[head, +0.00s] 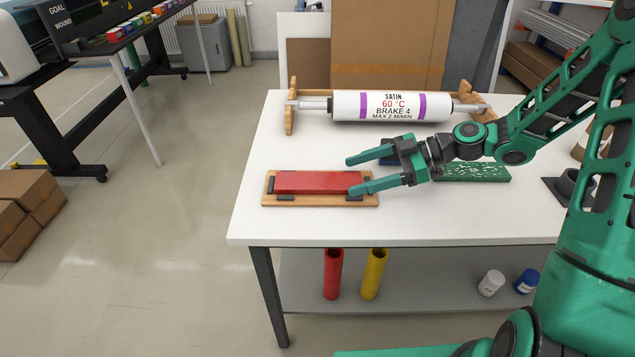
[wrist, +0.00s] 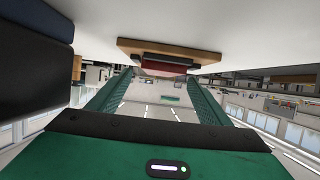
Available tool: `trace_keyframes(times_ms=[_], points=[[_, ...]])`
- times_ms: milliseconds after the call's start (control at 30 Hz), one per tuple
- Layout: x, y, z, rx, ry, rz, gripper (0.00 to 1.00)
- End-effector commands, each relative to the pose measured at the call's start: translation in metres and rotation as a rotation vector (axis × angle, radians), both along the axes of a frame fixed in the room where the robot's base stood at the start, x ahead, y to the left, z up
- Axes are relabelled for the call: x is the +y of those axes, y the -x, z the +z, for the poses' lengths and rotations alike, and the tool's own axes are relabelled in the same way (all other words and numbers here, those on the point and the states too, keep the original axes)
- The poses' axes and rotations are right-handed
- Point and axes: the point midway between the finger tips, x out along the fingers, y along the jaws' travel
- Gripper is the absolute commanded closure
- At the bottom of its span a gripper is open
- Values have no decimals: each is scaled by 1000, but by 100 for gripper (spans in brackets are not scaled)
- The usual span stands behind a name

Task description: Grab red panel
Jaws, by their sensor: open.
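The red panel (head: 315,182) is a long flat block. It lies on a wooden base (head: 268,199) with dark clips, near the left part of the white table. In the wrist view the red panel (wrist: 164,67) shows ahead, between the two fingers, with the wooden base (wrist: 135,46) beside it. My gripper (head: 355,175) is open and empty, to the right of the panel, with its fingers pointing left. In the head view the lower fingertip overlaps the panel's right end; I cannot tell if it touches.
A labelled white roller (head: 392,106) lies on wooden stands behind. A green speckled board (head: 475,172) lies right of my gripper. The white table (head: 300,226) is clear in front and left of the base. Red (head: 333,275) and yellow (head: 374,275) tubes stand on the shelf below.

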Motion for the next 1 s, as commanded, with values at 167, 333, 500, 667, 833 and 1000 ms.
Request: trace_keyframes(times_ms=[167,333,500,667,833,1000], points=[[22,1,-5,1,-1,4,28],[42,0,-12,1,0,3,28],[48,-1,-15,0,0,0,28],[48,-1,-15,0,1,0,28],[48,-1,-15,1,1,0,66],[48,-1,-15,0,0,0,78]])
